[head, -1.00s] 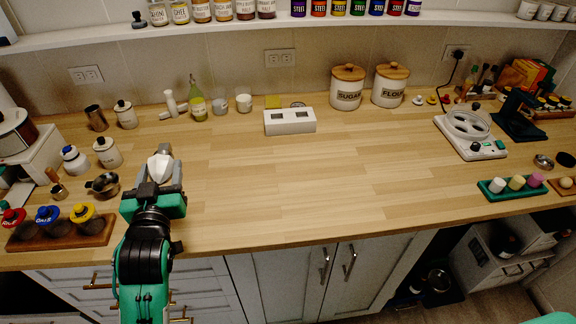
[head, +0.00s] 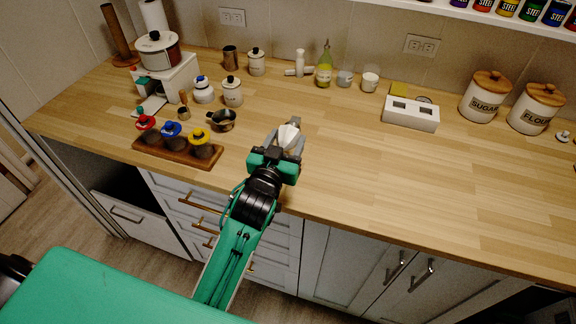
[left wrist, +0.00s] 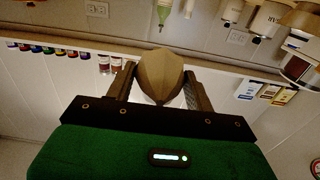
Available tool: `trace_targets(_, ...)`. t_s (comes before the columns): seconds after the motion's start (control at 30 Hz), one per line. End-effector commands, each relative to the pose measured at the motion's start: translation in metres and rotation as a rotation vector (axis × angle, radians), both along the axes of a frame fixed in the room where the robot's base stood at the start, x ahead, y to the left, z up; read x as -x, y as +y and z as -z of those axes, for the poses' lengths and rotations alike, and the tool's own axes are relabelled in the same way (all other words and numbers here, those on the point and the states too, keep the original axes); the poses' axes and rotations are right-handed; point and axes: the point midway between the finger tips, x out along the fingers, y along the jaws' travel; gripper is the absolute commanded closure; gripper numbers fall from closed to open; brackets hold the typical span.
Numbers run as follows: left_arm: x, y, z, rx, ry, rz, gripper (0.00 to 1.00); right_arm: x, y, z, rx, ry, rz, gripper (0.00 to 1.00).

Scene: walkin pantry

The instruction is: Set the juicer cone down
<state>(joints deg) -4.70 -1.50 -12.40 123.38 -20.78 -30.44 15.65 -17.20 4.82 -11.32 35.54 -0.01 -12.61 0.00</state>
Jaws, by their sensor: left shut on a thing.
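The juicer cone (head: 287,135) is a small pale, pointed piece. My left gripper (head: 285,140) is shut on it, over the front part of the wooden counter (head: 330,165). In the left wrist view the cone (left wrist: 159,75) looks tan and ridged and sits between the two fingers (left wrist: 159,88). I cannot tell whether the cone touches the counter. My right gripper is not in view.
A rack (head: 178,151) of jars with red, blue and yellow lids and a small metal pot (head: 221,121) stand left of the gripper. A white box (head: 410,114) and sugar (head: 484,97) and flour (head: 535,108) canisters stand right. Counter right of the gripper is clear.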

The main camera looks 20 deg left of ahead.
Motion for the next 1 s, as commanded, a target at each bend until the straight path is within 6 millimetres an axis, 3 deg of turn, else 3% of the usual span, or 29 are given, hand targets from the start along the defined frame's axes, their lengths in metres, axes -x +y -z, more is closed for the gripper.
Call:
trace_targets(0.1,0.0,0.0,0.028,0.001,0.003,0.0,0.69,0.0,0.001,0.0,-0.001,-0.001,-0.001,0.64)
trace_targets(0.6,0.0,0.0,0.087,0.001,0.0,0.0,0.69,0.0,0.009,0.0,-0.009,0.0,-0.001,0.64)
trace_targets(1.0,0.0,0.0,0.094,0.001,-0.002,0.0,0.69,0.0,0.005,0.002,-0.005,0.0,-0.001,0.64)
